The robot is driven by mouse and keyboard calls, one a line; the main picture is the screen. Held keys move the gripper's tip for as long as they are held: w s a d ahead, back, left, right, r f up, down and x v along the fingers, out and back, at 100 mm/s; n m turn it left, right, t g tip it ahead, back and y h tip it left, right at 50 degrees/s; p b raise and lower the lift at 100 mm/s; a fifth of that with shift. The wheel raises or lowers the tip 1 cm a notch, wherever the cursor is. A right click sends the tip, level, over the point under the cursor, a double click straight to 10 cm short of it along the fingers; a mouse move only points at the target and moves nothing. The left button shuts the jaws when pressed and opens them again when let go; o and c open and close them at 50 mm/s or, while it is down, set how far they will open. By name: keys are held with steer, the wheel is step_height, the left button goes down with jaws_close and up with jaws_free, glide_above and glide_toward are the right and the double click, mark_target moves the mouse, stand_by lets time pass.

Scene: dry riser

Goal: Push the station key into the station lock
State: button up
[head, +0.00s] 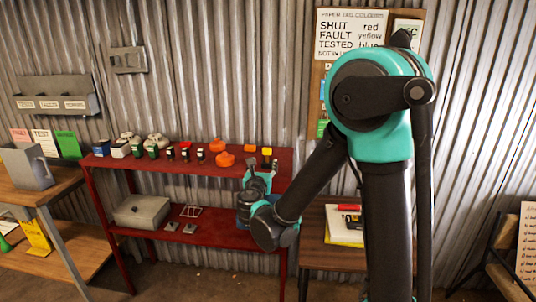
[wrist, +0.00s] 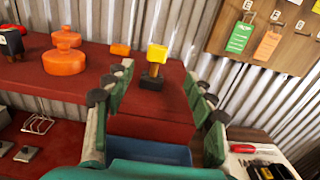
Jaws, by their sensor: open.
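A yellow-topped piece on a dark stem and black block (wrist: 154,62) stands upright on the red shelf; it may be the station key, but I cannot tell for sure. In the head view its yellow top (head: 266,151) shows near the shelf's right end. My gripper (head: 260,178) is open and empty at the shelf's front edge. In the wrist view the fingers of my gripper (wrist: 158,98) are spread, with the yellow-topped piece beyond them, between their tips in the picture and apart from them. I cannot identify the station lock in either view.
The red shelf unit (head: 220,228) also bears orange knobbed pieces (wrist: 65,55) and a small orange block (wrist: 120,49) left of the yellow-topped piece. Several small dark items stand further left. A side table with papers (head: 344,226) is at right. Corrugated wall lies close behind.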

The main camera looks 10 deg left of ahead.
mark_target(267, 150)
steer(key=w, duration=1.2)
steer(key=c, duration=1)
steer(key=shift+c, duration=0.2)
steer(key=shift+r, duration=0.15)
step_height(267, 150, up, 20)
